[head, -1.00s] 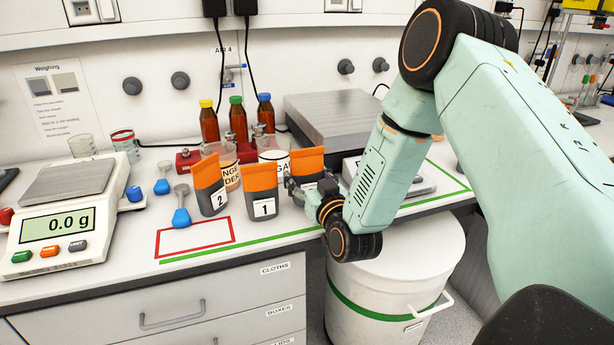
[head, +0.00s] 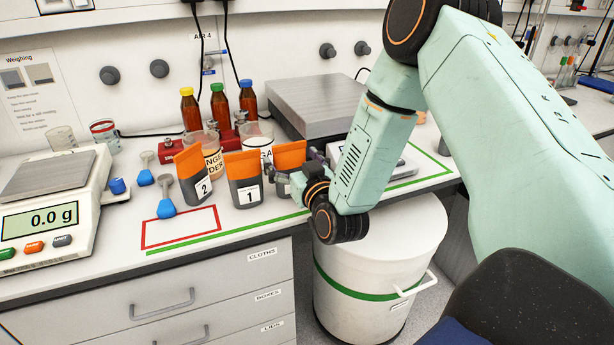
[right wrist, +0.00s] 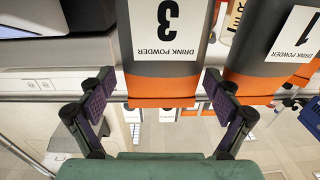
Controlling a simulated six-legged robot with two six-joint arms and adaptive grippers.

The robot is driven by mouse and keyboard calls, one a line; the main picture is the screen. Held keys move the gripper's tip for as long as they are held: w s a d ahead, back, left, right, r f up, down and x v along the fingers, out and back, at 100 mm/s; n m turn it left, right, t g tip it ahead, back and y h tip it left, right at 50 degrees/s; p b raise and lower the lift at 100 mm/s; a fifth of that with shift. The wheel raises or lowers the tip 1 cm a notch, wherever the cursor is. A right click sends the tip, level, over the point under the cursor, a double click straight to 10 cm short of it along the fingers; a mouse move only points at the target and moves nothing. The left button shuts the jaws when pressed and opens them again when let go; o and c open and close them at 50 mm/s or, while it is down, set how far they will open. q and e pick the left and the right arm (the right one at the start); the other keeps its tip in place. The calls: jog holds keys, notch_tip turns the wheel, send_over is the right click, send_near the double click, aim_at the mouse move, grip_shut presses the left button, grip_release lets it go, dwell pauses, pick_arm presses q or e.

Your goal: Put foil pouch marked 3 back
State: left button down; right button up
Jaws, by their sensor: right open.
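The foil pouch marked 3 (head: 290,155) is grey with an orange top. In the head view it stands on the bench just right of the pouch marked 1 (head: 243,178), its lower part mostly hidden by my right gripper (head: 297,176). In the right wrist view, which is upside down, the label on pouch 3 (right wrist: 150,88) reads "3 DRINK POWDER". My right gripper's fingers (right wrist: 160,98) are open, one on each side of pouch 3, with gaps visible. Pouch 1 (right wrist: 270,65) is close beside one finger. My left gripper is not in view.
The pouch marked 2 (head: 194,175) stands left of pouch 1. A red outlined rectangle (head: 180,245) on the bench is empty, beside a scale (head: 48,215) reading 0.0 g. Beakers and brown bottles (head: 219,110) stand behind. A white bin (head: 375,255) is below the bench edge.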

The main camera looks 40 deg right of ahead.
jog(key=v, duration=1.1)
jog(key=shift+s+p, duration=0.2)
jog(key=shift+p, duration=0.2)
